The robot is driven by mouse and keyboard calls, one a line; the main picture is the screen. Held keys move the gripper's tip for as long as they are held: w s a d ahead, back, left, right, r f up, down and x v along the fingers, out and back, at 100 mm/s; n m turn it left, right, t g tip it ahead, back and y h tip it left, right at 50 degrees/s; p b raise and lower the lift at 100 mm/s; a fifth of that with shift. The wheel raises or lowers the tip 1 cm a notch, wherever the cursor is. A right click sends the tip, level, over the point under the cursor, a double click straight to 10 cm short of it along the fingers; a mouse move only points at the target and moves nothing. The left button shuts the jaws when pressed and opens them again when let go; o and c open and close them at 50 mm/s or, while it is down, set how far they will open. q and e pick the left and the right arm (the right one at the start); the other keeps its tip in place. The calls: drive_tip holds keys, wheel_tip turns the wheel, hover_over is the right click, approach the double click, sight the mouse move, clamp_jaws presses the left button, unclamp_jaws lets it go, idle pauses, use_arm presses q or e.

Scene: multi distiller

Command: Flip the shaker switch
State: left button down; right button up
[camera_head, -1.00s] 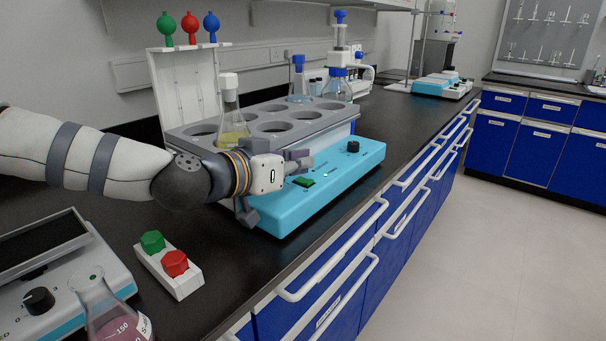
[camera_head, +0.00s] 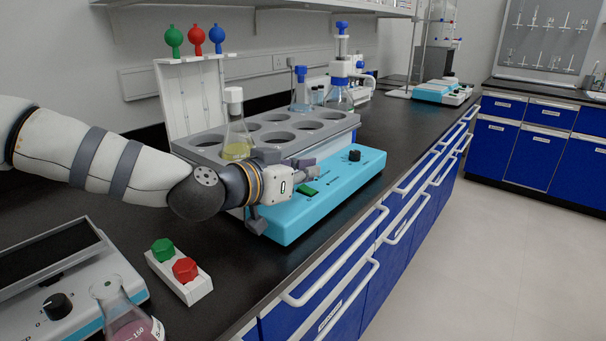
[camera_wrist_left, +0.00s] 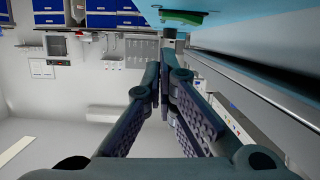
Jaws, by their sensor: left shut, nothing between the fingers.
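The shaker (camera_head: 290,222) has a light blue base with a grey rack (camera_head: 205,150) on top. Its green switch (camera_head: 307,190) lies on the base's top near the front edge. A black knob (camera_head: 354,156) is further right on it. My left gripper (camera_head: 314,171) is shut and empty, its fingers over the base just behind and above the switch in the head view. In the left wrist view the shut fingertips (camera_wrist_left: 163,68) point toward the blue base, with the green switch (camera_wrist_left: 183,17) at the top edge. Contact with the switch cannot be told. My right gripper is not in view.
A flask of yellow liquid (camera_head: 237,140) stands in the rack beside my wrist. A white box with green and red knobs (camera_head: 195,291), a balance-like device (camera_head: 58,305) and a pink flask (camera_head: 128,325) are at front left. Drawer handles (camera_head: 340,257) line the counter's front.

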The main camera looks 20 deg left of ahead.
use_arm(q)
drive_tip(key=r+p+v, duration=0.1)
drive_tip(key=p+v, duration=0.1)
drive_tip(key=v, duration=0.8)
drive_tip(key=shift+s+d+r+p, duration=0.2)
drive_tip(key=shift+d+r+p, duration=0.1)
drive_tip(key=shift+r+p, duration=0.05)
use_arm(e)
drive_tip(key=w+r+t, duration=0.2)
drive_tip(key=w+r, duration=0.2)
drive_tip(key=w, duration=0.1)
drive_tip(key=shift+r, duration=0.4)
